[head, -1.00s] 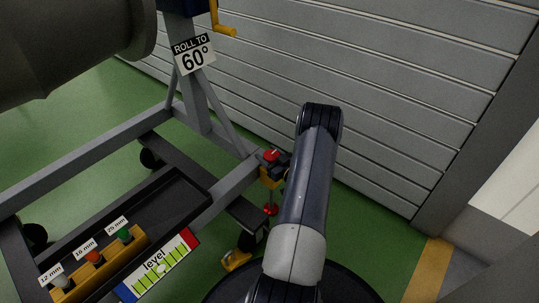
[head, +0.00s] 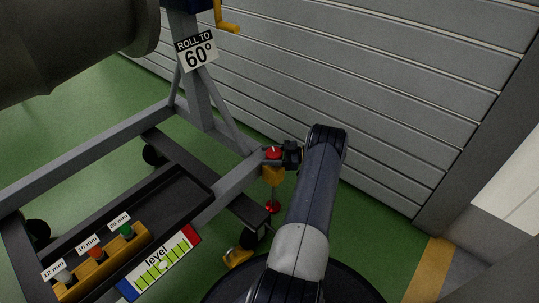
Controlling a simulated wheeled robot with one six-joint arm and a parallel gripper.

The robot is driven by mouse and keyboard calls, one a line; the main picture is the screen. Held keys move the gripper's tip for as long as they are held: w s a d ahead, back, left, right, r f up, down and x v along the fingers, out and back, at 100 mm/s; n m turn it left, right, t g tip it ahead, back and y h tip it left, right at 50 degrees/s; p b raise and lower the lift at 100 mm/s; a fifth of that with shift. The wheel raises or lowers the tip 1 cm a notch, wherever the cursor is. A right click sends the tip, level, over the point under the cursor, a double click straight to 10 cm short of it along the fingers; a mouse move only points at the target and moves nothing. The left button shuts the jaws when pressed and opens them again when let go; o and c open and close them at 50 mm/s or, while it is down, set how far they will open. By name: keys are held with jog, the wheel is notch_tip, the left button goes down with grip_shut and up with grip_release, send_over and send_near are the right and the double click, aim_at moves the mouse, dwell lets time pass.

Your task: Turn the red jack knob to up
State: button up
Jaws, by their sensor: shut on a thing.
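The red jack knob (head: 273,153) sits on top of a yellow jack body (head: 272,174) at the right corner of the grey stand frame. A thin jack leg runs down to a red foot (head: 271,207) near the green floor. My gripper (head: 279,154) reaches in from the right, level with the knob, and is shut on it. The fingertips are small and partly hidden in this view. The level gauge (head: 183,246), with green bars, a red right end and a blue left end, is on the cart's front; a pale bubble shows on its lower middle.
A black tray (head: 192,176) and a yellow rack (head: 140,243) with several coloured plugs lie left of the gauge. A "ROLL TO 60°" sign (head: 196,50) and a yellow crank (head: 228,27) stand above. A grey slatted wall (head: 400,100) is close behind my arm.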

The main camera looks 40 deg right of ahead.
jog(key=shift+a+n+g+y, duration=0.1)
jog(key=shift+n+g+y, duration=0.5)
jog(key=shift+g, duration=0.1)
jog(key=shift+g, duration=0.3)
jog(key=o, duration=1)
jog(key=shift+s, duration=0.1)
